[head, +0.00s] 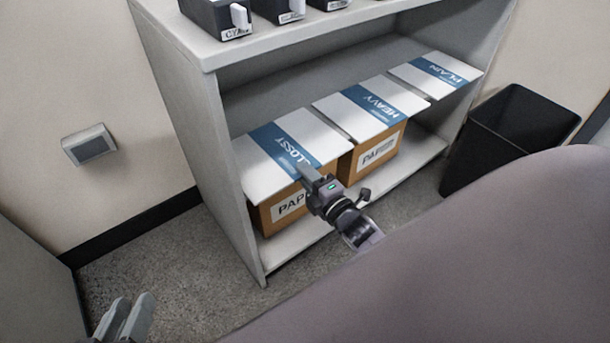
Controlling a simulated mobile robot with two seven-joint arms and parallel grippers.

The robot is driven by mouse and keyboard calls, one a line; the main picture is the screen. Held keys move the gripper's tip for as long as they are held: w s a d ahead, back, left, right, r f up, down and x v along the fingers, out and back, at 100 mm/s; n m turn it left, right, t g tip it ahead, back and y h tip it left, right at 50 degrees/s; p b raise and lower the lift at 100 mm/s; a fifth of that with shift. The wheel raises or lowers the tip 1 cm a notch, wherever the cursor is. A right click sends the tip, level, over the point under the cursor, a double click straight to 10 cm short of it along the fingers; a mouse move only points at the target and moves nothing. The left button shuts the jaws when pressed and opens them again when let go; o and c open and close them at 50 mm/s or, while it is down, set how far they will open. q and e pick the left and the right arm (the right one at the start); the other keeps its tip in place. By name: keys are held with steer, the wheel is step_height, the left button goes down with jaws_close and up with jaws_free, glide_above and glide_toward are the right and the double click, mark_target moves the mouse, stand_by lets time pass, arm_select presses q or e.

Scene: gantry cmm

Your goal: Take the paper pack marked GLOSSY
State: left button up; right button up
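The GLOSSY paper pack (254,173) is a flat white pack with a blue band. It lies at the left on a brown box in the shelf unit, and its front edge faces me. My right gripper (314,176) is at the front right edge of this pack, with a finger over the edge of its top. Any lower finger is hidden, so I cannot tell whether it grips the pack. My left gripper (124,318) is at the bottom left, away from the shelf and empty, its two fingers close together.
A HEAVY pack (349,118) lies right of GLOSSY, and a PLAIN pack (420,79) lies further right. The grey shelf unit (214,150) has side walls and a board above with dark cartridges (213,14). A black bin (500,135) stands at the right. Floor at the lower left is clear.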

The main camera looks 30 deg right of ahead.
steer(key=shift+w, duration=0.1)
